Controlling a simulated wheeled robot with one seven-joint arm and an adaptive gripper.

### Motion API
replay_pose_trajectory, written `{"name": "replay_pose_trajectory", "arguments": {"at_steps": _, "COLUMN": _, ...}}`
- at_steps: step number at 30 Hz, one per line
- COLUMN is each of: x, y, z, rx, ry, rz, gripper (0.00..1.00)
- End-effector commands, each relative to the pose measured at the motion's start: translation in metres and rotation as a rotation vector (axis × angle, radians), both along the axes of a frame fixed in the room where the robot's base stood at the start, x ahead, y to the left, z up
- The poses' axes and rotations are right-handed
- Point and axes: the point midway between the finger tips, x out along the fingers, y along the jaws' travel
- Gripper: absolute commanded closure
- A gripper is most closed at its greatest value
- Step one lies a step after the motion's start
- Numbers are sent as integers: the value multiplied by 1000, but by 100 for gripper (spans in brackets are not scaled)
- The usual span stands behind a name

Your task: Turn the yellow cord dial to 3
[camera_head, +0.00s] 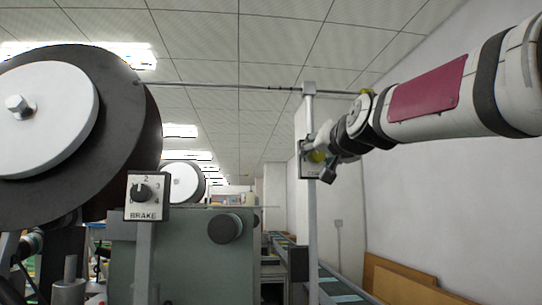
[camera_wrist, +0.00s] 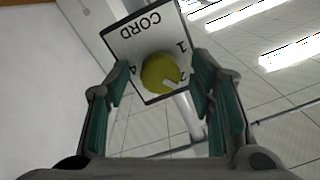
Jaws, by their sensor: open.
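The yellow cord dial (camera_wrist: 160,72) sits on a white plate (camera_wrist: 128,42) lettered CORD, which appears upside down in the wrist view. The numerals 1 and 2 show at its right, and part of another numeral shows at the left. A pale pointer mark on the dial points toward the lower right, near the 2. I cannot read a 3. My gripper (camera_wrist: 163,66) is open, with one green-padded finger on each side of the dial. I cannot tell whether either finger touches it. In the head view the dial (camera_head: 317,156) is partly hidden by my gripper (camera_head: 325,166).
The plate is on a grey upright post (camera_head: 312,240). A black BRAKE dial (camera_head: 142,193) is on a separate plate at left, below a large dark reel (camera_head: 120,130). A thin horizontal rod (camera_head: 230,86) runs overhead. A white wall (camera_head: 440,200) stands at right.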

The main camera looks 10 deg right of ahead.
Motion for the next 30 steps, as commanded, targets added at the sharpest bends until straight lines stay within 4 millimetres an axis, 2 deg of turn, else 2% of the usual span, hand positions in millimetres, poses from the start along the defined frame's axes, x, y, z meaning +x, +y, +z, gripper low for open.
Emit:
{"name": "replay_pose_trajectory", "arguments": {"at_steps": 5, "x": 0, "y": 0, "z": 0, "rx": 0, "ry": 0, "rz": 0, "gripper": 51}}
{"name": "replay_pose_trajectory", "arguments": {"at_steps": 12, "x": 0, "y": 0, "z": 0, "rx": 1, "ry": 0, "rz": 0, "gripper": 99}}
{"name": "replay_pose_trajectory", "arguments": {"at_steps": 23, "x": -1, "y": 0, "z": 0, "rx": 43, "ry": 0, "rz": 0, "gripper": 99}}
{"name": "replay_pose_trajectory", "arguments": {"at_steps": 30, "x": -1, "y": -1, "z": 0, "rx": 185, "ry": 1, "rz": -2, "gripper": 99}}
